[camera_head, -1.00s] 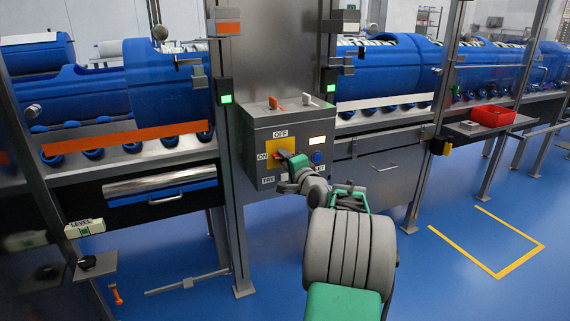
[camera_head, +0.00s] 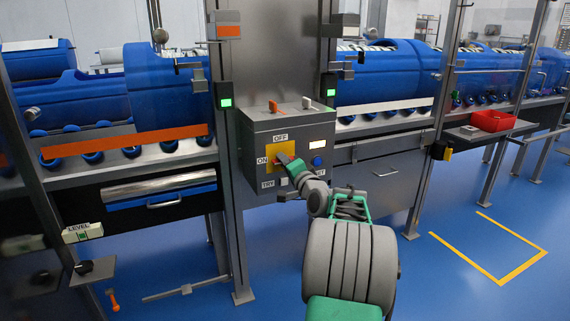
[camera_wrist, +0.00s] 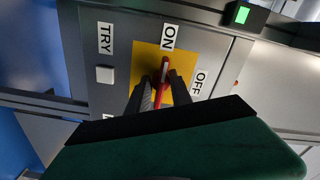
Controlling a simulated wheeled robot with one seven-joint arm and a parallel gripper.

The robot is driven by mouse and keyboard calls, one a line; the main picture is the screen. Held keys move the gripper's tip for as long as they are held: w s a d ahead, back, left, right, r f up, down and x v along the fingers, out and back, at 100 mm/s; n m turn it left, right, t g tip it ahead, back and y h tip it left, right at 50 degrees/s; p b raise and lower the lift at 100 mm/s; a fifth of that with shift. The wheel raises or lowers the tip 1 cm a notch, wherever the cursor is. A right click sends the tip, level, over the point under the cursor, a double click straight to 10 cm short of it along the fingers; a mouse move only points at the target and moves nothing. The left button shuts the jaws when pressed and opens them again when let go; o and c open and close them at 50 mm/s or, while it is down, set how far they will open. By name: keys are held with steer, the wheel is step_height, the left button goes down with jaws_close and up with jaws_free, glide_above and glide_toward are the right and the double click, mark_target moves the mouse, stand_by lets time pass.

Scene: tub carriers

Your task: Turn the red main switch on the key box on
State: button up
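The grey key box (camera_head: 300,140) hangs on a metal post, with a yellow plate (camera_head: 271,152) on its front. The red main switch (camera_wrist: 162,80) sits on this plate, and its handle points toward the ON label (camera_wrist: 169,37) in the wrist view. The OFF label (camera_wrist: 199,84) is to its right there. My gripper (camera_wrist: 161,82) is at the switch, with one dark finger on each side of the red handle. The fingers look apart, with a small gap beside the handle. In the head view, a bit of red shows at the fingertips, and the gripper hides part of the plate.
The box front also has a TRY label (camera_wrist: 105,38), a white button (camera_wrist: 105,75) and a blue knob (camera_head: 317,161). A drawer cabinet (camera_head: 375,185) is to the right.

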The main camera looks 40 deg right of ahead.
steer(key=o, duration=0.4)
steer(key=p+v, duration=0.1)
steer(key=v, duration=0.7)
steer(key=shift+p, duration=0.35)
steer(key=shift+w+r, duration=0.1)
